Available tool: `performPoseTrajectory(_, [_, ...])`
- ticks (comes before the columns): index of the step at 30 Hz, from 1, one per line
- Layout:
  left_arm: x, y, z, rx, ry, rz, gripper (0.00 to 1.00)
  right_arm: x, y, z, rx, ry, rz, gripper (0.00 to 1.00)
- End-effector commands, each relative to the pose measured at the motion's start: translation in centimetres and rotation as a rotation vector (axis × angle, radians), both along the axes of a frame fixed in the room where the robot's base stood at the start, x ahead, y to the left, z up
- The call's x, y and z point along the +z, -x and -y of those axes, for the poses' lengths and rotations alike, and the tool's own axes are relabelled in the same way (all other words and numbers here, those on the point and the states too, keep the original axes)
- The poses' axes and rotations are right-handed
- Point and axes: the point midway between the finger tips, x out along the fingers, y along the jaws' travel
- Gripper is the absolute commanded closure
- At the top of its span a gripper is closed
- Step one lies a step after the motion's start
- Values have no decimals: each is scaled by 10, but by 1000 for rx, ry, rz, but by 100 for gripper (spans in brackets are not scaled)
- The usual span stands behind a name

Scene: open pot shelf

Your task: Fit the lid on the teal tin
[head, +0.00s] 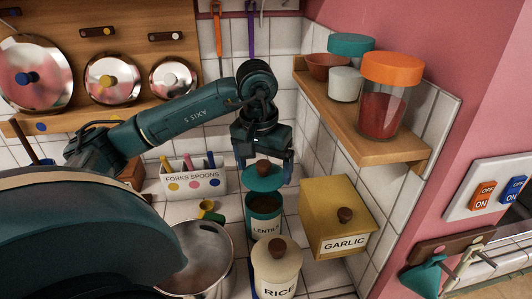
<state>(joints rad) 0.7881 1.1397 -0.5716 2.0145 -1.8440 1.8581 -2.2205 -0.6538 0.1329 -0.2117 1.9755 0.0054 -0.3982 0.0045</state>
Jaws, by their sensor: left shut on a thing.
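The teal tin (263,224), labelled LENTILS, stands upright on the counter in the head view. Its mouth is open and brown contents show inside. A teal lid (264,182) with a brown knob is directly above the tin. My left gripper (264,166) points down from above and is shut on the lid, its fingers near the knob. The lid's front edge shows just above the tin's back rim, and the open mouth shows below it, so the lid is apart from the tin. My right gripper is not in view.
A cream RICE tin (277,270) stands in front and a yellow GARLIC box (338,222) to the right. A metal pot (229,262) is at front left. A FORKS SPOONS holder (193,183) stands behind left. A wooden shelf (347,117) with jars juts out at upper right.

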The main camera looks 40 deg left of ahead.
Motion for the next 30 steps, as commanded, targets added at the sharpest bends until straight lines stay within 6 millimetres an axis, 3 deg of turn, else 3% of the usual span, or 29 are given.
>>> performPoseTrajectory(30, [-63, 0, 0, -2, 0, 1, 34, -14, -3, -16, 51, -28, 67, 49])
